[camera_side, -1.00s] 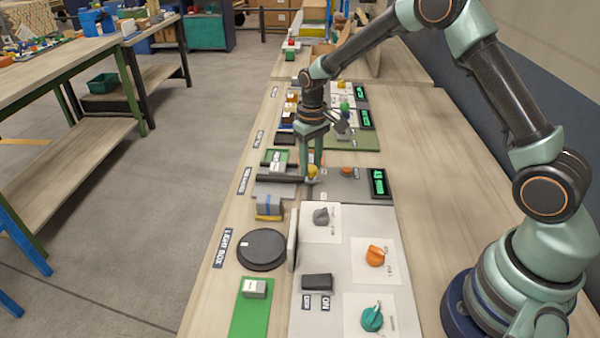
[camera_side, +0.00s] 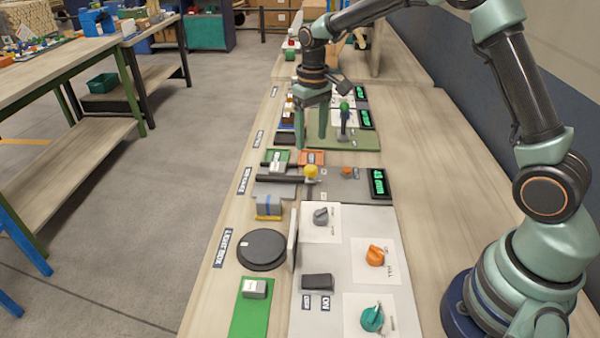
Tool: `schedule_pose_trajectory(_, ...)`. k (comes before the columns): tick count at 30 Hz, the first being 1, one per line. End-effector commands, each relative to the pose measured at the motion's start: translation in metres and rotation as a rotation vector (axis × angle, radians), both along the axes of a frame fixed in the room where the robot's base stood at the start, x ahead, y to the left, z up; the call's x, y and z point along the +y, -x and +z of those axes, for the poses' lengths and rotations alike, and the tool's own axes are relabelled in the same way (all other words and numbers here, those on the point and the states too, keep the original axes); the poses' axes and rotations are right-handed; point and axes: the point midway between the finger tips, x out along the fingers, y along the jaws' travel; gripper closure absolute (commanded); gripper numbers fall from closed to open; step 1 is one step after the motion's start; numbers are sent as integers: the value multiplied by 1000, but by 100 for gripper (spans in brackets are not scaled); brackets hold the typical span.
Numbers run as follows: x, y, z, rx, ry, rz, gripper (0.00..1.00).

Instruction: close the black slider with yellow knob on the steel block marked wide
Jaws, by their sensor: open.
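The yellow knob (camera_side: 311,171) stands upright on a grey panel (camera_side: 350,184), at the right end of a long black bar (camera_side: 280,179). A grey block with a blue band (camera_side: 268,202) and a yellow base sits just in front of the bar. I cannot read the word "wide" on any block. My gripper (camera_side: 311,142) points down with its fingers apart and empty. It is above and beyond the knob, not touching it, over the area near the green board.
Orange (camera_side: 312,157) and green (camera_side: 276,156) pieces lie just behind the bar. A dark joystick with a green top (camera_side: 344,120) stands on the green board (camera_side: 350,142). A black disc (camera_side: 261,249) and a white panel of dials (camera_side: 345,265) are nearer.

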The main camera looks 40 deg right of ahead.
Motion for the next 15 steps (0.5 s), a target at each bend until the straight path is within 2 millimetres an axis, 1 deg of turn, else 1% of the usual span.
schedule_pose_trajectory(1,0,-1,10,-4,0,0,29)
schedule_pose_trajectory(3,0,-1,20,-4,0,0,29)
schedule_pose_trajectory(6,0,0,31,-2,0,0,29)
schedule_pose_trajectory(9,0,0,37,-1,0,0,29)
schedule_pose_trajectory(15,0,0,39,0,0,0,29)
